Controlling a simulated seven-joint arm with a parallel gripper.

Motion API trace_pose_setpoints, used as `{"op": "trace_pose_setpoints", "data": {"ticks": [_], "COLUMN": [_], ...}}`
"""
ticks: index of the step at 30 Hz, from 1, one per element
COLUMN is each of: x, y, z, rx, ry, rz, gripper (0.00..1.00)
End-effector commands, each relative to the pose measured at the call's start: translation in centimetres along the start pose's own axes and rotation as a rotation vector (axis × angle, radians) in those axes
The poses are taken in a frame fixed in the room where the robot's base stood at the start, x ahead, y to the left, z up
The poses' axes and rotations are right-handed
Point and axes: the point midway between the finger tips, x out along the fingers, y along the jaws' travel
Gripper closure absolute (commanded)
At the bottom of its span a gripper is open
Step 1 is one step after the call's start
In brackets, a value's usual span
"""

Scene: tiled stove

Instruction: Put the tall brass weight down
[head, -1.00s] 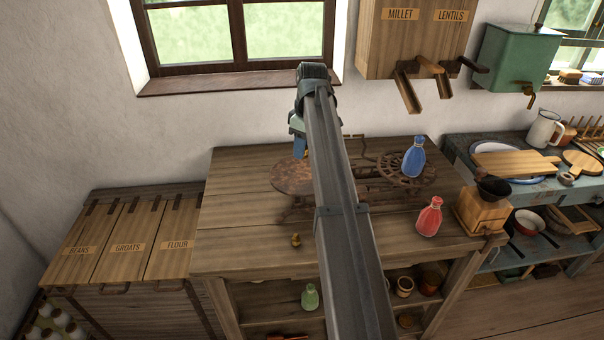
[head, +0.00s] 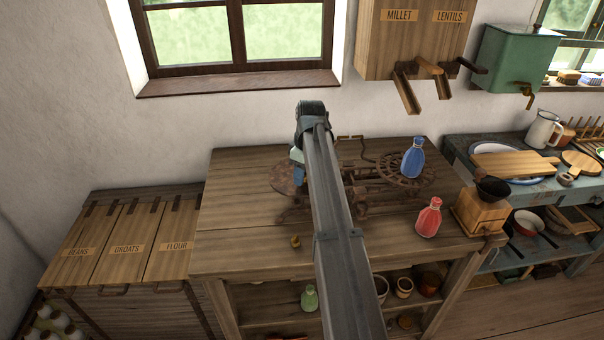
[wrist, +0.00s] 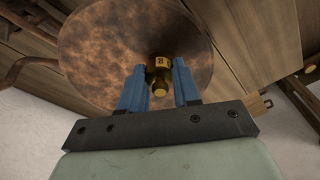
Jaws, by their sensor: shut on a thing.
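My gripper (wrist: 158,88) has blue fingers shut on the tall brass weight (wrist: 160,76), which carries a dark marking on a lighter band. In the wrist view, the weight is in front of the rusty round pan (wrist: 100,55). I cannot tell whether it touches the pan. In the head view, my gripper (head: 298,172) is at the right part of the left scale pan (head: 282,178), and the weight is hidden by my arm. A small brass weight (head: 295,241) stands on the table in front of the pan.
The rusty scale's right platform (head: 400,182) bears a blue bottle (head: 413,158). A red bottle (head: 429,217) and a coffee grinder (head: 482,208) stand to the right on the wooden table (head: 235,225). The table's left part is clear. A green bottle (head: 309,298) is below.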

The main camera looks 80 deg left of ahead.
Motion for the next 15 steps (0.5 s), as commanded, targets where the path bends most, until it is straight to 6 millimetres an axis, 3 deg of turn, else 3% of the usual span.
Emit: {"op": "trace_pose_setpoints", "data": {"ticks": [5,6,13,15], "x": [0.28,0.28,0.26,0.26], "y": [0.00,0.00,0.01,0.00], "z": [0.04,0.03,0.03,0.03], "rx": [0.000,0.000,0.000,0.000], "ry": [0.000,0.000,0.000,0.000], "rz": [0.000,0.000,0.000,0.000], "gripper": [1.00,0.65,0.43,0.43]}}
